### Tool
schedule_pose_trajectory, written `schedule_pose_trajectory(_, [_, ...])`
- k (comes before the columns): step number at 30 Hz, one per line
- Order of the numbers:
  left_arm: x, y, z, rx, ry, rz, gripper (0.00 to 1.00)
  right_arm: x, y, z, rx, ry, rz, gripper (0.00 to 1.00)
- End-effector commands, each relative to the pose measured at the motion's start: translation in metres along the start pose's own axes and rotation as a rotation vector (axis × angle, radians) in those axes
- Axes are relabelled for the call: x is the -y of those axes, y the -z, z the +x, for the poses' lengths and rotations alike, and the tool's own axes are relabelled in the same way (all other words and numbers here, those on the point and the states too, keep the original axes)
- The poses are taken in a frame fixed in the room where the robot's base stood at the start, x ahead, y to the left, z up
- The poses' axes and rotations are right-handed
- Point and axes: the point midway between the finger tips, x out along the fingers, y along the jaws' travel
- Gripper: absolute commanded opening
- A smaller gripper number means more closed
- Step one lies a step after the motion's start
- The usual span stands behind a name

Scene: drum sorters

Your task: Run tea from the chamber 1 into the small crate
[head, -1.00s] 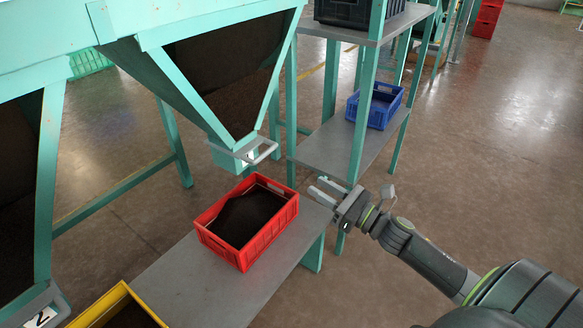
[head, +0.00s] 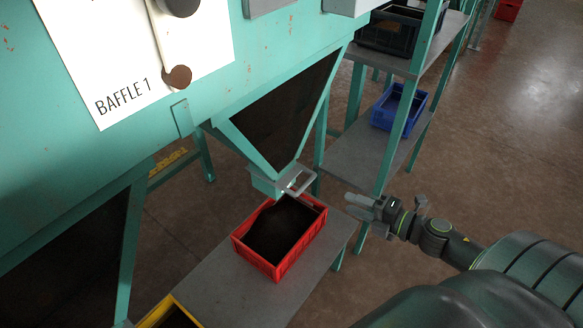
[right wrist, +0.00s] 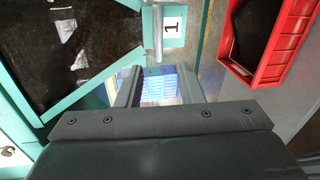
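Chamber 1 is a teal funnel with a dark window (head: 285,110). Its outlet carries a grey handle (head: 300,180); the handle (right wrist: 157,32) and a "1" label show in the right wrist view. A red crate (head: 283,268) with dark tea in it sits on the bench just below and in front of the outlet. A small blue crate (head: 397,108) stands on the lower shelf and looks empty. My right gripper (head: 362,205) is right of the outlet, apart from the handle. In the right wrist view its fingers (right wrist: 160,78) are spread with nothing gripped. My left gripper is out of view.
A white "BAFFLE 1" panel (head: 130,50) with dark round knobs is at upper left. A black crate (head: 390,32) is on the upper shelf. A yellow crate (head: 162,309) is at the bench's near end. Teal shelf posts (head: 400,130) stand behind my right gripper.

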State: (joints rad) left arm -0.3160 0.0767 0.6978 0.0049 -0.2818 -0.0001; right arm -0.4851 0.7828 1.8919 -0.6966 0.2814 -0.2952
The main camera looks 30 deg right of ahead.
Motion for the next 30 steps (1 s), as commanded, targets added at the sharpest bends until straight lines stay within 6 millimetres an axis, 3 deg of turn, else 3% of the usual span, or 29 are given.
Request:
schedule_pose_trajectory(6, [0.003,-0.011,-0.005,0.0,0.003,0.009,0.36,-0.004,0.001,-0.007,-0.001,0.021,0.093,0.34])
schedule_pose_trajectory(14, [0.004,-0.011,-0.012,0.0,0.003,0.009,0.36,-0.005,0.0,0.007,0.0,0.016,0.095,0.34])
schedule_pose_trajectory(20, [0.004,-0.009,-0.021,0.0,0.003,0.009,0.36,-0.006,0.0,0.028,0.0,0.016,0.096,0.34])
schedule_pose_trajectory(30, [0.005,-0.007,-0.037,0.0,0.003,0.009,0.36,-0.004,0.001,0.089,-0.001,0.017,0.097,0.34])
